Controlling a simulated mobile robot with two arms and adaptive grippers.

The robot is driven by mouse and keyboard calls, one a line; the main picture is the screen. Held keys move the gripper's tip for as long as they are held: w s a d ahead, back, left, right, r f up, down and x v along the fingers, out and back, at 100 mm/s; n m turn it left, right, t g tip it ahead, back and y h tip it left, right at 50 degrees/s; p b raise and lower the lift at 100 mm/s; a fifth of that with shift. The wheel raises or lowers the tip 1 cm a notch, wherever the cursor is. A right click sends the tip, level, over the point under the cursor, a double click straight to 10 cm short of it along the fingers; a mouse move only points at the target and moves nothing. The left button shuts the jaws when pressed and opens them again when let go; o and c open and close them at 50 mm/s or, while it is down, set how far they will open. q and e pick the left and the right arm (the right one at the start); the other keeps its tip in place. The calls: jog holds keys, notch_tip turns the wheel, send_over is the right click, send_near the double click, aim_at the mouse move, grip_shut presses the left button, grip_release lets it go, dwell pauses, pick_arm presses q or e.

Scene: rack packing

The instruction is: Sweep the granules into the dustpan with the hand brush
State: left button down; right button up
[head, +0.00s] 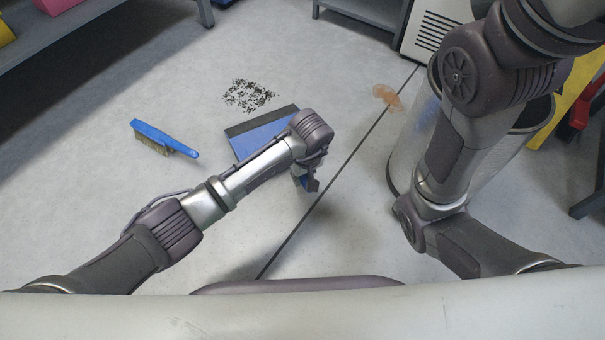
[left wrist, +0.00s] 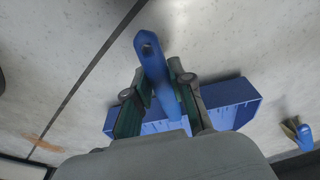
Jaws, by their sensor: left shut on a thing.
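The dark granules (head: 248,95) lie in a loose patch on the grey floor in the head view. The blue dustpan (head: 262,134) lies just below them, its dark front edge toward the granules. My left gripper (head: 306,180) is at the pan's handle side. In the left wrist view the left gripper (left wrist: 161,95) is shut on the blue handle of the dustpan (left wrist: 232,102). The hand brush (head: 164,138), with blue handle and tan bristles, lies on the floor left of the pan; it also shows in the left wrist view (left wrist: 298,132). My right gripper is out of view.
A brown stain (head: 388,97) is on the floor near a dark floor seam. A large pale bin (head: 402,150) stands at right, partly behind my right arm. A grey shelf (head: 90,32) is at upper left. Floor around the brush is clear.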

pick_arm(q)
jog(key=shift+f+b, duration=0.3)
jog(key=shift+f, duration=0.2)
jog(key=c, duration=0.9)
grip_release()
jog(key=r, duration=0.4)
jog(key=s+r, duration=0.1)
jog(key=r, duration=0.7)
jog(key=shift+s+d, duration=0.3)
jog(key=shift+d, duration=0.05)
jog(key=shift+s+f, duration=0.1)
